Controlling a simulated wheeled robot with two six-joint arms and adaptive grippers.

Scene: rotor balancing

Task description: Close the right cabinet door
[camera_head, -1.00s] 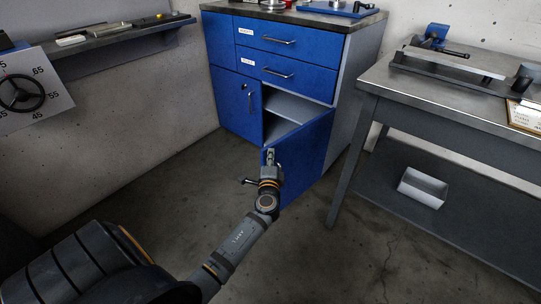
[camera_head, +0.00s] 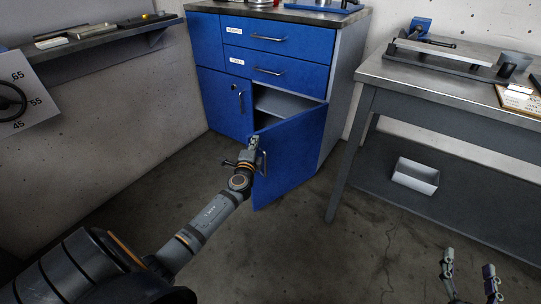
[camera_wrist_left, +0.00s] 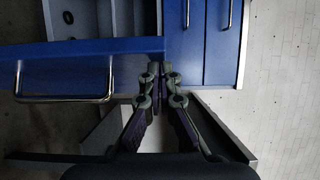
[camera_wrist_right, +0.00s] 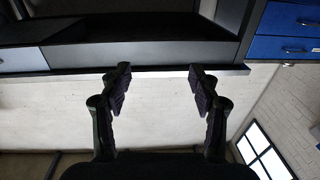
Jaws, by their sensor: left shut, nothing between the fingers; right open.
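The right cabinet door (camera_head: 296,150) is blue and stands partly open, swung out from its right side, with the pale inside (camera_head: 277,103) showing. Its metal handle (camera_head: 263,163) is near the free edge and also shows in the left wrist view (camera_wrist_left: 62,98). My left gripper (camera_head: 253,142) is shut and empty at the door's free edge. In the left wrist view its fingertips (camera_wrist_left: 160,68) are at the end of the blue door (camera_wrist_left: 100,50); I cannot tell whether they touch. My right gripper (camera_head: 468,262) is open and empty, low at the right, away from the door.
The left cabinet door (camera_head: 220,103) is closed, as are the drawers (camera_head: 275,55) above. A metal workbench (camera_head: 440,85) stands to the right, with a white bin (camera_head: 415,176) on its lower shelf. A wall shelf (camera_head: 90,38) is at the left. The floor before the cabinet is clear.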

